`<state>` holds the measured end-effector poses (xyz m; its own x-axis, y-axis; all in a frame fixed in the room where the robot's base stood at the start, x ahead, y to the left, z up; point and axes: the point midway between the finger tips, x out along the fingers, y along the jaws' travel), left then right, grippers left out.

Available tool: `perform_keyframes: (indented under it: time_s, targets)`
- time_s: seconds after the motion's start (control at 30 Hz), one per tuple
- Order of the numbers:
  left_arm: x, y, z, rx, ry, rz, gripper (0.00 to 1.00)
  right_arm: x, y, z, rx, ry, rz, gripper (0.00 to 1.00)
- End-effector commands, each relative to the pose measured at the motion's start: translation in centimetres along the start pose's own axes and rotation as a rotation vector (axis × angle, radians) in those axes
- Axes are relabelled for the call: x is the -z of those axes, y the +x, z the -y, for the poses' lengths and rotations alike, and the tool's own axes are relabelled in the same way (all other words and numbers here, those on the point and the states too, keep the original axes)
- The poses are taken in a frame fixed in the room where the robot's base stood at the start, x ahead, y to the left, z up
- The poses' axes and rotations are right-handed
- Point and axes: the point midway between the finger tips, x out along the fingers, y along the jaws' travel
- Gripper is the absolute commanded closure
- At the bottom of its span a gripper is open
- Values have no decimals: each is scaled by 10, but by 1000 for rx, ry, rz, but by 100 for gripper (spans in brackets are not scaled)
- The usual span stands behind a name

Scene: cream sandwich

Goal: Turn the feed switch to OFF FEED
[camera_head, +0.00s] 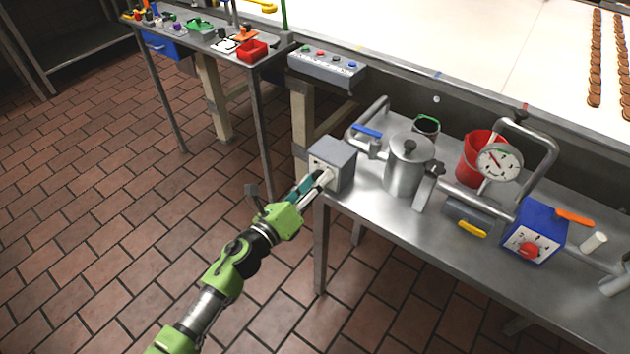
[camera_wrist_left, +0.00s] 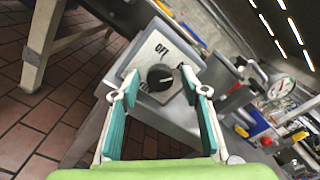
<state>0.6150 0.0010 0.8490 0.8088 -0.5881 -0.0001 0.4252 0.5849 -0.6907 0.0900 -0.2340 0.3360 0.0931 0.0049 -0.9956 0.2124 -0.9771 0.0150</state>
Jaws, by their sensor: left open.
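The feed switch (camera_head: 335,160) is a grey box at the left end of the steel table. In the left wrist view, its white plate reads OFF at the top, with a partly hidden word lower down, and carries a round black knob (camera_wrist_left: 160,77). A small pale mark shows on the knob; its exact setting is hard to tell. My left gripper (camera_head: 324,178) is open in front of the plate. In the left wrist view its teal-padded fingers stand on either side of the knob; I cannot tell whether they touch it. My right gripper is not in view.
A lidded steel pot (camera_head: 405,168), pipes and a pressure gauge (camera_head: 499,162) stand right of the switch. A red bucket (camera_head: 474,160) and a blue box with a red knob (camera_head: 535,235) are farther right. A grey button panel (camera_head: 326,66) is behind. Open tiled floor lies left.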

Motion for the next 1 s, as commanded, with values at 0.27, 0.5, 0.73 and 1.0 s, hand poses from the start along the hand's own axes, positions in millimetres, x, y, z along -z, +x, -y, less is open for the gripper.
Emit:
perform_keyframes:
  time_s: [0.27, 0.5, 0.73, 1.0]
  targets:
    - [0, 0, 0, 0, -1, 0, 97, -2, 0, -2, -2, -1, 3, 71]
    - [0, 0, 0, 0, -7, 0, 97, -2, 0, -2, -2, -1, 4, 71]
    - [0, 0, 0, -1, -74, 0, 97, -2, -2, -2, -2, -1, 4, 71]
    - [0, -1, 1, -1, -272, -1, 97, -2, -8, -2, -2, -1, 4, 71]
